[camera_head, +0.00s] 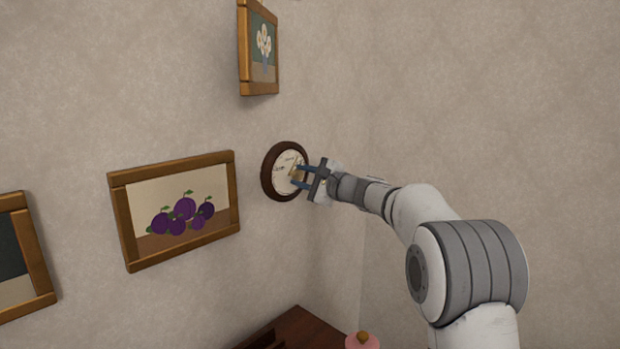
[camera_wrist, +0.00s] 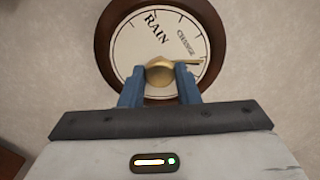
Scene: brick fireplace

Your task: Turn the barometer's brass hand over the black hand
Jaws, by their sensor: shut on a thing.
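The barometer (camera_head: 267,176) is a round dial in a dark brown wooden rim, hung on the wall near the corner. In the wrist view its pale dial (camera_wrist: 132,45) shows the words RAIN and CHANGE, tilted. The brass knob (camera_wrist: 159,69) stands out from the dial's middle, and the brass hand (camera_wrist: 191,62) points right, just below CHANGE. My gripper (camera_wrist: 160,82) has its blue fingers closed on either side of the knob; it also shows at the barometer in the head view (camera_head: 301,174). I cannot make out the black hand; my gripper hides the lower dial.
A framed plum picture (camera_head: 181,208) hangs left of the barometer, and a framed flower picture (camera_head: 260,48) hangs above it. A dark wooden tabletop (camera_head: 305,328) with a pink object (camera_head: 362,342) is below. The wall to the right is bare.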

